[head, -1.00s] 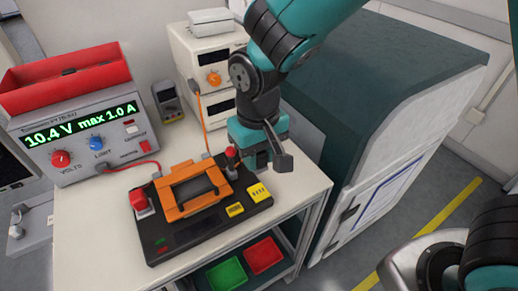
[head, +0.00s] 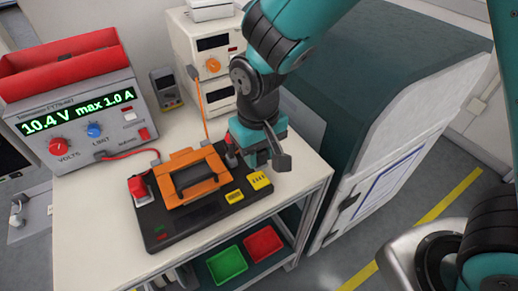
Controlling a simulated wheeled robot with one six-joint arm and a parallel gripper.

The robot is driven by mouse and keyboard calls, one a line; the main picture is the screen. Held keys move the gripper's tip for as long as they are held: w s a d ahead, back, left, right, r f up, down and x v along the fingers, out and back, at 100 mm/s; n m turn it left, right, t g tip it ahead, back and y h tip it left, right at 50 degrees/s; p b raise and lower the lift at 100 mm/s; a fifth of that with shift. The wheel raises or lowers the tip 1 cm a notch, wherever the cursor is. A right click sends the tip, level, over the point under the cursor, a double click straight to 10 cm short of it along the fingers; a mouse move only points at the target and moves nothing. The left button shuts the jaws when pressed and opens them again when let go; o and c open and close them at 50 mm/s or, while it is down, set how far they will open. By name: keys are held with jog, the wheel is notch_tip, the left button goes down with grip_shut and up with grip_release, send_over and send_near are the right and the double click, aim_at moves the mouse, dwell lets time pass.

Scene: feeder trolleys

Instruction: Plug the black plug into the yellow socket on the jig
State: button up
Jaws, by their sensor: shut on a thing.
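The jig (head: 190,226) is a black base with an orange frame (head: 205,187) holding a dark block, on the white bench. Two yellow patches, one at the front (head: 234,197) and one nearer the right corner (head: 260,180), lie on its right part; I cannot tell whether either is the yellow socket. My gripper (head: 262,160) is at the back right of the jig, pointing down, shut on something. What it grips is hidden by the gripper, and I cannot make out the black plug. A small dark part (head: 231,158) stands just left of the gripper.
A power supply (head: 80,120) and meter (head: 167,89) stand behind. A dark green cabinet (head: 350,80) is close right.

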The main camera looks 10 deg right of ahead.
aim_at(259, 166)
jog(key=shift+f+b, duration=1.15)
jog(key=shift+f, duration=0.85)
jog(key=shift+p, duration=0.5)
dwell(0.4)
jog(key=shift+f+b, duration=0.4)
jog(key=shift+f, duration=0.2)
dwell(0.3)
jog(key=o, duration=1)
jog(key=shift+r, duration=0.1)
notch_tip(259, 166, up, 17)
jog(key=shift+r, duration=0.1)
